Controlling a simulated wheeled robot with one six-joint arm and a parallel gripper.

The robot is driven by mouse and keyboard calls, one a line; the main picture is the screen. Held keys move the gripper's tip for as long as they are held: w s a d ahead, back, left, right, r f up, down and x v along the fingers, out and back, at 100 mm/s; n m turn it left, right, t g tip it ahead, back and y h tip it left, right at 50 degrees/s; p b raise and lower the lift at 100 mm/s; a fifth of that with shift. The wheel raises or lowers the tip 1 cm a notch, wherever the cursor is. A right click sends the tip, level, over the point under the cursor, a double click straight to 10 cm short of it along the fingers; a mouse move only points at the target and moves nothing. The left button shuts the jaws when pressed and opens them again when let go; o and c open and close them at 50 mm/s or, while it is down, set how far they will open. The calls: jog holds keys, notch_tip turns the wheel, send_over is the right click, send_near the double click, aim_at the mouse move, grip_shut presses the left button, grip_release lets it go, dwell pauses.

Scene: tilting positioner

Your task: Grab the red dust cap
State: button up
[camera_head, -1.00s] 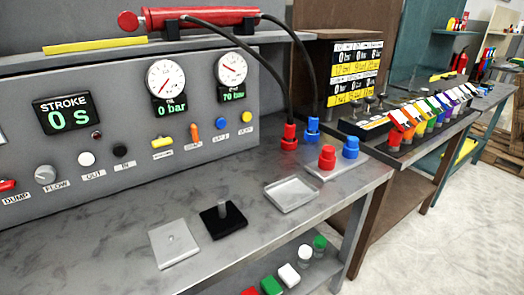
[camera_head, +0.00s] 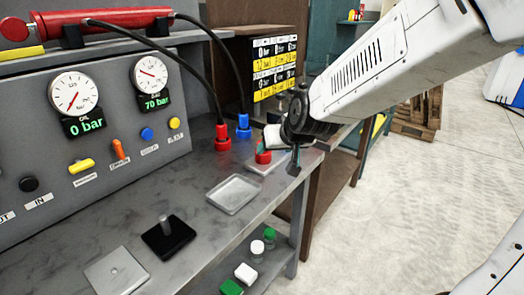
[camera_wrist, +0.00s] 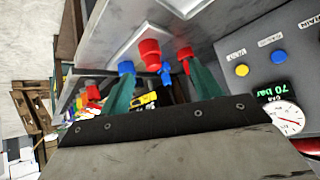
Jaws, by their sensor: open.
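The red dust cap (camera_head: 263,156) stands on a small light plate near the bench's right end, partly covered by my gripper in the head view. In the wrist view the red cap (camera_wrist: 150,50) shows beyond and between my two teal fingers. My gripper (camera_head: 281,153) is open and empty, close to the cap; contact cannot be made out. A blue cap (camera_wrist: 126,67) shows by the left finger in the wrist view; my gripper hides it in the head view.
Red (camera_head: 222,137) and blue (camera_head: 243,127) hose connectors stand just behind the cap, towards the panel. An empty metal tray (camera_head: 233,195) lies in front of it. A black plate with a post (camera_head: 167,238) and a grey plate (camera_head: 117,271) lie further forward.

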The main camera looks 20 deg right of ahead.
jog(key=w+f+t+h, duration=0.1)
jog(key=w+f, duration=0.1)
jog(key=w, duration=0.2)
jog(key=w+d+f+m+t+h, duration=0.1)
jog(key=w+f+t, duration=0.1)
jog(key=w, duration=0.2)
jog(key=w+f+t+h, duration=0.1)
jog(key=w+f, duration=0.1)
jog(key=w, duration=0.3)
jog(key=shift+d+f+m, duration=0.15)
jog(key=shift+f+m, duration=0.15)
jog(key=shift+f, duration=0.1)
jog(key=shift+t, duration=0.3)
jog(key=x, duration=0.8)
jog(key=shift+s, duration=0.1)
jog(key=c, duration=1)
